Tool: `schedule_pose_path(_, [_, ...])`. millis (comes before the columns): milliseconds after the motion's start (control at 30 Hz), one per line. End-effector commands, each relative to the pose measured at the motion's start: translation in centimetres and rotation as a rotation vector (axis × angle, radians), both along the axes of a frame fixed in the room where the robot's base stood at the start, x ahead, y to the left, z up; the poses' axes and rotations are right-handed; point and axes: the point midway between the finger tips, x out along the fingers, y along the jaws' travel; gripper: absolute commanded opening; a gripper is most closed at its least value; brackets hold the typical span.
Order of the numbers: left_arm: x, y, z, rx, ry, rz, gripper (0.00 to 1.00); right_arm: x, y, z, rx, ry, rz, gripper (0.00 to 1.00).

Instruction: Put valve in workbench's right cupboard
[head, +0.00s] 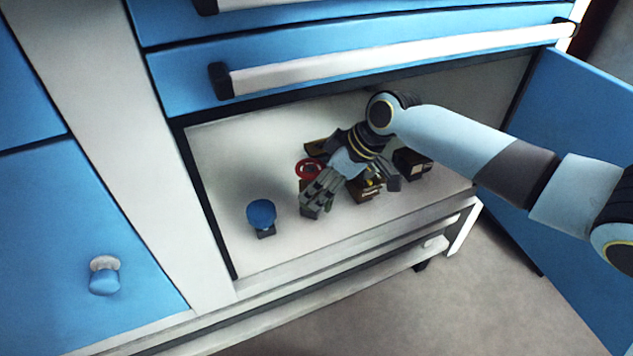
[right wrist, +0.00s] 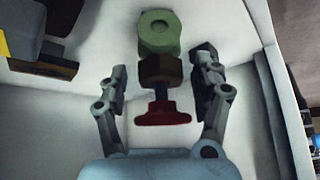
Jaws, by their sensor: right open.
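The valve, with a red handwheel (head: 310,168), rests on the floor of the open right cupboard (head: 225,165) of the workbench; my right gripper covers much of it in the head view. In the right wrist view the valve (right wrist: 160,70) shows a green round end, a brown body and a red handle towards my palm. My right gripper (head: 320,195) is inside the cupboard. It also shows in the right wrist view (right wrist: 162,85), open, with one finger on each side of the valve. Finger contact cannot be told. My left gripper is out of view.
A blue round-topped thing (head: 261,213) stands on the cupboard floor at left. A black box (head: 412,163) and a brown-yellow thing (head: 368,188) lie near my right gripper. The blue door (head: 585,170) is open at right. Drawers with a white handle (head: 390,60) overhang the opening.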

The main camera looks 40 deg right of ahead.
Motion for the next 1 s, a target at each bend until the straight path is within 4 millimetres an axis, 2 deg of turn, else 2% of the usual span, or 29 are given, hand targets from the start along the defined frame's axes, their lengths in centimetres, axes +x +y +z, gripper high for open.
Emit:
schedule_pose_path(33, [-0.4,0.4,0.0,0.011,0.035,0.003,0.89,-0.4,-0.5,2.3,-0.002,-0.009,0.001,0.67])
schedule_pose_path(67, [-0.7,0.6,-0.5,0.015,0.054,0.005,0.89,-1.0,-0.9,2.4,-0.003,-0.004,0.0,0.67])
schedule_pose_path(300, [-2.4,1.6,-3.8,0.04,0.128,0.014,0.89,-6.5,-4.6,1.7,-0.003,0.0,0.001,0.67])
schedule_pose_path(500, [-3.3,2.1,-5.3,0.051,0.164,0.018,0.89,-9.3,-6.6,1.4,-0.001,-0.001,0.0,0.67])
schedule_pose_path(633, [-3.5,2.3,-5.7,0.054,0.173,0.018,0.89,-10.4,-6.9,1.2,0.001,0.004,-0.001,0.67])
schedule_pose_path(667, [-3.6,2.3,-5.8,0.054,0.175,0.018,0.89,-10.9,-6.6,1.0,0.003,0.014,-0.002,0.67])
schedule_pose_path(767, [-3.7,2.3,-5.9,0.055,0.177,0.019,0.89,-14.2,-3.5,-0.4,0.005,0.087,-0.018,0.67])
schedule_pose_path(900, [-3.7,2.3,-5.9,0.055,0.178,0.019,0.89,-21.0,2.0,-1.7,-0.042,0.245,-0.129,0.67])
schedule_pose_path(1000, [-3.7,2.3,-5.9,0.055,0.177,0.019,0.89,-24.8,3.8,-1.1,-0.108,0.329,-0.264,0.67])
